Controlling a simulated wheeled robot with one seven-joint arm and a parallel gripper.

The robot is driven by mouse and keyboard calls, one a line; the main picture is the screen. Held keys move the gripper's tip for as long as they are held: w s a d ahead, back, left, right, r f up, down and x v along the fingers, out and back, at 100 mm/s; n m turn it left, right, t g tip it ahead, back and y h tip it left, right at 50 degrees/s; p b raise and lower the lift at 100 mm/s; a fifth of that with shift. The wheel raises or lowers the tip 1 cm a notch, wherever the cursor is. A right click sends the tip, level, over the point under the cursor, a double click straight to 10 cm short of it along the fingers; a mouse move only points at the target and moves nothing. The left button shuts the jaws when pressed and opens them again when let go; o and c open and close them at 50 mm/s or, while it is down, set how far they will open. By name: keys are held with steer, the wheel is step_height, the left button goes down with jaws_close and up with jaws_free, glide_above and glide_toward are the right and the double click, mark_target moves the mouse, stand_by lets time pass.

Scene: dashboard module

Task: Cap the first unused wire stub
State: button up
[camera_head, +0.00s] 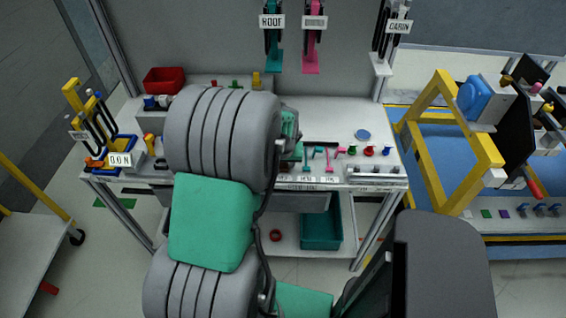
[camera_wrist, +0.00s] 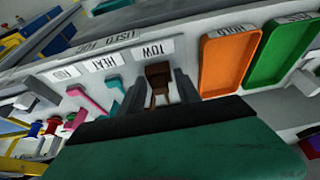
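In the wrist view, my gripper (camera_wrist: 160,98) shows two dark fingers set apart at the bench's front part. A small brown piece (camera_wrist: 158,76) stands between them, beside the label marked TOW (camera_wrist: 148,50). I cannot tell whether the fingers touch it. In the head view my arm hides the gripper. The dashboard module (camera_head: 515,120) sits at the right, by a yellow frame (camera_head: 440,85). No wire stub or cap can be clearly made out in either view.
The bench (camera_head: 330,115) carries a red bin (camera_head: 164,80), small coloured tools and spools (camera_head: 368,151). An orange tray (camera_wrist: 229,60) and a green tray (camera_wrist: 279,50) lie right of the fingers in the wrist view. Tools hang on the back panel. A teal bin (camera_head: 321,230) sits on the lower shelf.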

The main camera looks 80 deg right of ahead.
steer(key=o, duration=0.3)
steer(key=shift+o, duration=0.2)
steer(key=v, duration=0.7)
steer(key=shift+a+r, duration=0.2)
steer(key=shift+r, duration=0.15)
